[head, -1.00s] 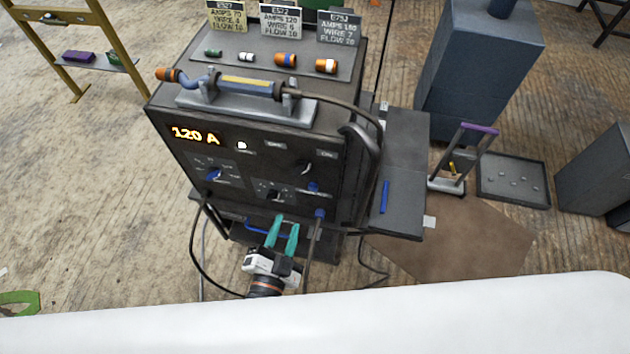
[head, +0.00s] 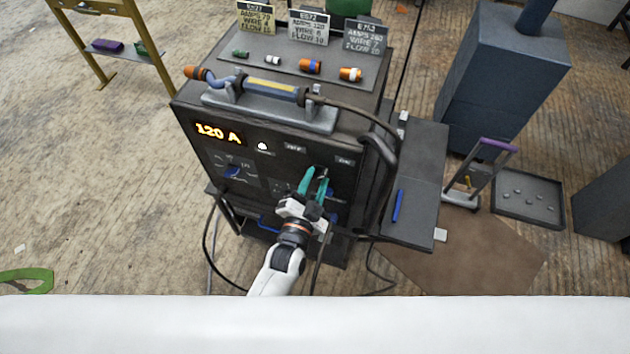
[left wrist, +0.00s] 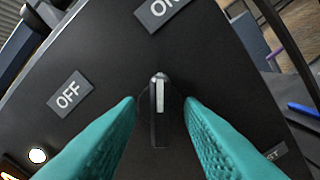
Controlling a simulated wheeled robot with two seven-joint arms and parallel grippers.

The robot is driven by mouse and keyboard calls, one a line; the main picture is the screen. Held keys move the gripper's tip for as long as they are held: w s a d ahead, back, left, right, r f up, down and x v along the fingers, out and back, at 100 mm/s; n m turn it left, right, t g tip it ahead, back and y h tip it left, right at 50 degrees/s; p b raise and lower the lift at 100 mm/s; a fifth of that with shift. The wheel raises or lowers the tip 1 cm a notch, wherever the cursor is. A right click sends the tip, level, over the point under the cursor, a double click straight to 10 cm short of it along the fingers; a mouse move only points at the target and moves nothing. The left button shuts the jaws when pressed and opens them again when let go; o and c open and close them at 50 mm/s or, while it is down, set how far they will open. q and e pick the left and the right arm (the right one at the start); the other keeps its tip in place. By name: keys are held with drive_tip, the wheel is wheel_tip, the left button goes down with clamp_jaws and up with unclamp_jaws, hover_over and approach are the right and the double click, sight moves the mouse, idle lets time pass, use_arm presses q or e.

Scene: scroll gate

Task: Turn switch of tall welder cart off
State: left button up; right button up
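The tall welder cart (head: 330,118) is a dark box with a lit display (head: 217,132) reading 120 A. In the left wrist view its switch (left wrist: 159,100) is a dark lever with a pale strip. It lies between the OFF label (left wrist: 69,93) at left and the ON label (left wrist: 160,10) above, and its strip end points up toward ON. My left gripper (head: 315,173) is open at the cart's front panel. Its teal fingers (left wrist: 160,103) stand on either side of the switch, with gaps showing. In the head view the gripper hides most of the switch. My right gripper is not in view.
A torch (head: 250,84) lies in a cradle on the cart, before several small parts and sign cards. A curved handle (head: 383,170) and side shelf (head: 418,215) are at the cart's right. Cables hang below the panel. A white indicator (left wrist: 38,155) glows near OFF.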

use_arm(q)
clamp_jaws()
drive_tip(key=shift+n, duration=0.3)
drive_tip(key=n, duration=0.3)
drive_tip(key=shift+n, duration=0.3)
drive_tip(key=n, duration=0.3)
drive_tip(key=shift+n+p, duration=0.3)
drive_tip(key=n, duration=0.4)
drive_tip(key=shift+a+n, duration=0.1)
drive_tip(key=shift+n, duration=0.2)
drive_tip(key=shift+n+b, duration=0.35)
drive_tip(key=shift+n, duration=1.45)
